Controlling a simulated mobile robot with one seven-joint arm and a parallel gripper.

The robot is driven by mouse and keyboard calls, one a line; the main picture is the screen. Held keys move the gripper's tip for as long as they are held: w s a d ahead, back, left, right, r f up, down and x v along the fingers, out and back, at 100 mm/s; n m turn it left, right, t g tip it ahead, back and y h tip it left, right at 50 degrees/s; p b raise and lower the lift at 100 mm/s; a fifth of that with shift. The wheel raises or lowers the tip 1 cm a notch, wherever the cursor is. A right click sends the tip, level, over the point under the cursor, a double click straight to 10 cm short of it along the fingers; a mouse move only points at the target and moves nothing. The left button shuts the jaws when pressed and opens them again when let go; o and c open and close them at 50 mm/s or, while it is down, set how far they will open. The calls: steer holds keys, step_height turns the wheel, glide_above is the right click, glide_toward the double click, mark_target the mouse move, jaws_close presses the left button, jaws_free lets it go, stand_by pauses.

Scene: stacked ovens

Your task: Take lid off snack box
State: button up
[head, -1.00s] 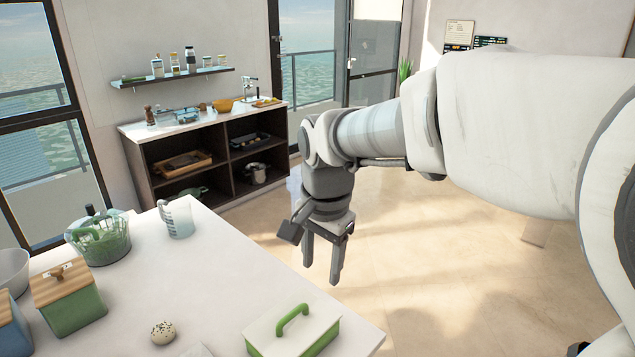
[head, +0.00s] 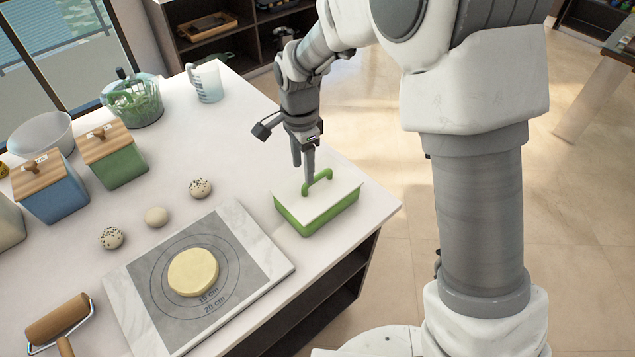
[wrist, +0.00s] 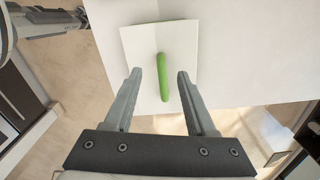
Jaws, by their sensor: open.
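The snack box (head: 318,217) is a green box near the right edge of the white counter. Its white lid (head: 337,200) is on top and carries a green arched handle (head: 318,182). In the wrist view the lid (wrist: 140,45) shows below my gripper, with the green handle (wrist: 162,77) between the fingers in the picture. My gripper (head: 304,178) is open and points down above the lid, close to the handle. In the wrist view its two fingers (wrist: 159,75) are on either side of the handle. Whether they touch the lid cannot be told.
A marble board (head: 270,262) with a round of dough (head: 193,272) lies left of the box. Several small balls, a rolling pin (head: 58,322), canisters (head: 112,155), a bowl (head: 42,133) and a jug (head: 206,82) stand farther left and back.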

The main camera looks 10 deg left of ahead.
mark_target(304, 185)
steer(key=shift+w+f+p, duration=0.15)
steer(key=shift+f+p, duration=0.5)
steer(key=shift+f, duration=3.1)
jaws_close()
